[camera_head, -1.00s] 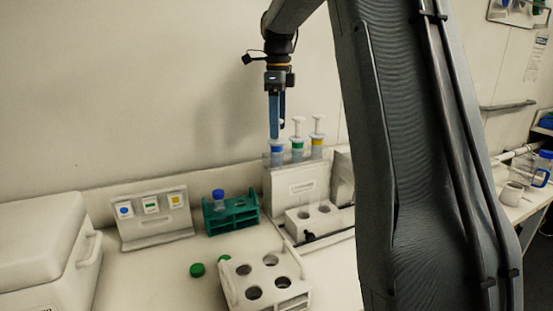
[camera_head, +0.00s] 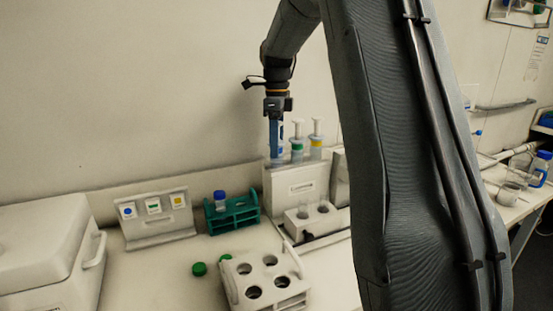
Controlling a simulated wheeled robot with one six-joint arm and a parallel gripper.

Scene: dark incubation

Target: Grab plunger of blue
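The blue-marked syringe (camera_head: 278,162) stands at the left end of a row in a white holder (camera_head: 300,187). Its upper part and plunger are mostly hidden by my gripper. The green-marked syringe (camera_head: 297,147) and the yellow-marked syringe (camera_head: 316,142) stand to its right with white plungers up. My gripper (camera_head: 277,155) points straight down, its bluish fingers right at the top of the blue-marked syringe. The fingers overlap in this view, so I cannot tell whether they are closed on the plunger.
A green rack (camera_head: 232,216) with a blue-capped tube stands left of the holder. A white rack (camera_head: 262,283) with round holes is in front, near green caps (camera_head: 199,268). A white block (camera_head: 311,218) holds clear tubes. A white box (camera_head: 45,250) fills the left.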

